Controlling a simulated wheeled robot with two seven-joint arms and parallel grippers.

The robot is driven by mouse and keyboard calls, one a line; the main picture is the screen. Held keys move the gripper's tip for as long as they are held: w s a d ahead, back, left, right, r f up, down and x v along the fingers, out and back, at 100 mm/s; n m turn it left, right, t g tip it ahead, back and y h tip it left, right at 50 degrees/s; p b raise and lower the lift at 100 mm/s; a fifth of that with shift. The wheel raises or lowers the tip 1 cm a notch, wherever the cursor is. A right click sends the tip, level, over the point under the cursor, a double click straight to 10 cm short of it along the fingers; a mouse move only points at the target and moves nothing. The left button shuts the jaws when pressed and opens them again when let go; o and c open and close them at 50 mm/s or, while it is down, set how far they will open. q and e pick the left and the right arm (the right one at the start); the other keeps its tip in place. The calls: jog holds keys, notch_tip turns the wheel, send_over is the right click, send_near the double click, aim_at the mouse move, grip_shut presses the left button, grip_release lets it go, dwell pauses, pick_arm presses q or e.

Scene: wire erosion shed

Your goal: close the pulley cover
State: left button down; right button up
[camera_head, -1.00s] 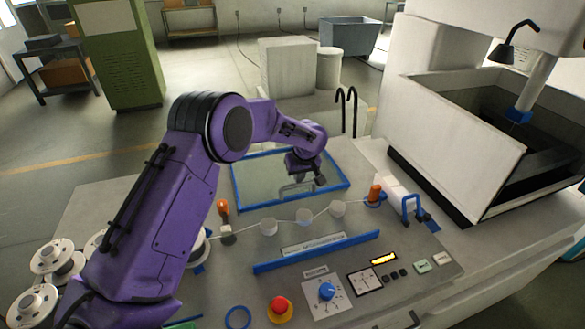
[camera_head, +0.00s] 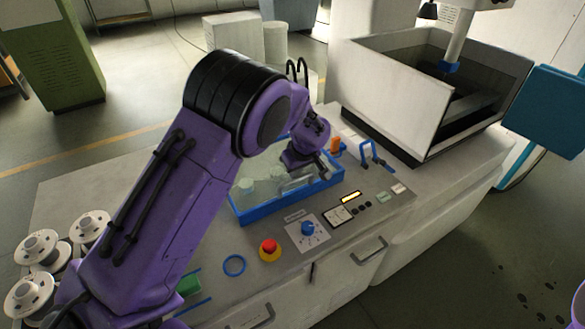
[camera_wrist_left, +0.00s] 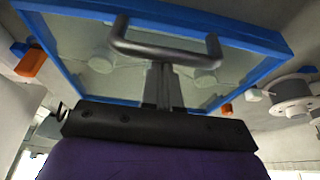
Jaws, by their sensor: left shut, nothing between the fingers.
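The pulley cover, a clear panel in a blue frame, lies low over the pulleys in the head view (camera_head: 234,202). Whether its front edge touches the blue strip on the bench I cannot tell. White pulleys (camera_head: 247,187) show through the panel. In the left wrist view the cover's frame (camera_wrist_left: 62,62) spans the picture, with its dark bar handle (camera_wrist_left: 165,50) at the top centre. My left gripper (camera_head: 323,164) is over the cover's right part. Its shut, empty fingers (camera_wrist_left: 161,72) are close to the handle; contact is unclear. My right gripper is out of view.
The control panel in front has a red button (camera_head: 269,246) and a blue knob (camera_head: 308,229). White spools (camera_head: 36,247) stand at the left. A blue clamp (camera_head: 374,154) and the open white tank (camera_head: 385,85) are to the right.

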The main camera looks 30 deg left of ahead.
pick_arm(q)
jog(key=shift+s+d+f, duration=0.1)
jog(key=shift+d+f, duration=0.05)
jog(key=shift+d, duration=0.15)
jog(key=shift+a, duration=0.1)
